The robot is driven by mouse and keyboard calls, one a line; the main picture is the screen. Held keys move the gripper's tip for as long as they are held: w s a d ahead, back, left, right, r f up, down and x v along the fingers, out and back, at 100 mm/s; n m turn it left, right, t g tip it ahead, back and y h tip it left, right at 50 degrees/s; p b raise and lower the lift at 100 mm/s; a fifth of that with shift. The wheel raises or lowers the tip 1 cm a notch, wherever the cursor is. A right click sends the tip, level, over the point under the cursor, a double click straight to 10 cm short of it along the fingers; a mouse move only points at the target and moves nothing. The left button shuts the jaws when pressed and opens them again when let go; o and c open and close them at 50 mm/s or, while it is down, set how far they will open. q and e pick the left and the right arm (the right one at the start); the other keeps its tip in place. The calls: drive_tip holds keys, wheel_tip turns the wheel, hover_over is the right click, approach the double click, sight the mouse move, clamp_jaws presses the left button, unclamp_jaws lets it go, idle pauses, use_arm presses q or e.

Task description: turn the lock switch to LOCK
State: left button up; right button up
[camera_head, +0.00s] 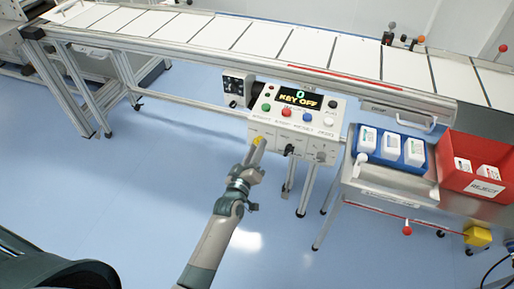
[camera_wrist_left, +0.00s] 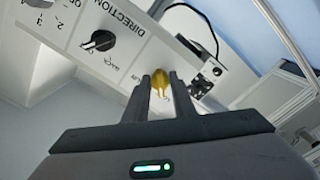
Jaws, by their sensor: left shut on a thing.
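The white control box (camera_head: 277,147) stands under the conveyor, with a display reading "0 KEY OFF" (camera_head: 300,100). A yellow knob (camera_head: 258,139) is on the left of its lower front face; its label is not readable, so I cannot confirm it is the lock switch. My left gripper (camera_head: 257,148) reaches it from below and is shut on it. In the left wrist view the yellow knob (camera_wrist_left: 161,83) sits between the two fingertips (camera_wrist_left: 160,88). Its turned position is hard to tell, as the fingers cover part of it. My right gripper is not in view.
A black knob (camera_wrist_left: 98,41) under "DIRECTION" is beside the yellow knob. Coloured buttons, including a red one (camera_head: 286,111), line the box's top. A blue tray (camera_head: 378,169) of white bottles and a red reject bin (camera_head: 490,150) stand right. The blue floor in front is open.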

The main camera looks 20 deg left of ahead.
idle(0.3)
use_arm(q)
drive_tip(key=o, duration=1)
drive_tip(key=shift+s, duration=0.15)
drive_tip(key=s, duration=0.5)
drive_tip(key=s+b, duration=0.1)
drive_tip(key=s, duration=0.5)
drive_tip(key=s+b, duration=0.1)
drive_tip(key=s, duration=0.5)
drive_tip(key=shift+s+a, duration=0.1)
drive_tip(key=shift+a, duration=0.2)
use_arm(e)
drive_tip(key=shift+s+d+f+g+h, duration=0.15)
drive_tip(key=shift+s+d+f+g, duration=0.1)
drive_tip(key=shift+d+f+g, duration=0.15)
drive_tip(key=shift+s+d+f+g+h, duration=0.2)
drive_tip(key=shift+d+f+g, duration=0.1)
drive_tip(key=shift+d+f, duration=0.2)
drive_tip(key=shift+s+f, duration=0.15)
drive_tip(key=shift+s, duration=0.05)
use_arm(q)
drive_tip(key=shift+f, duration=0.15)
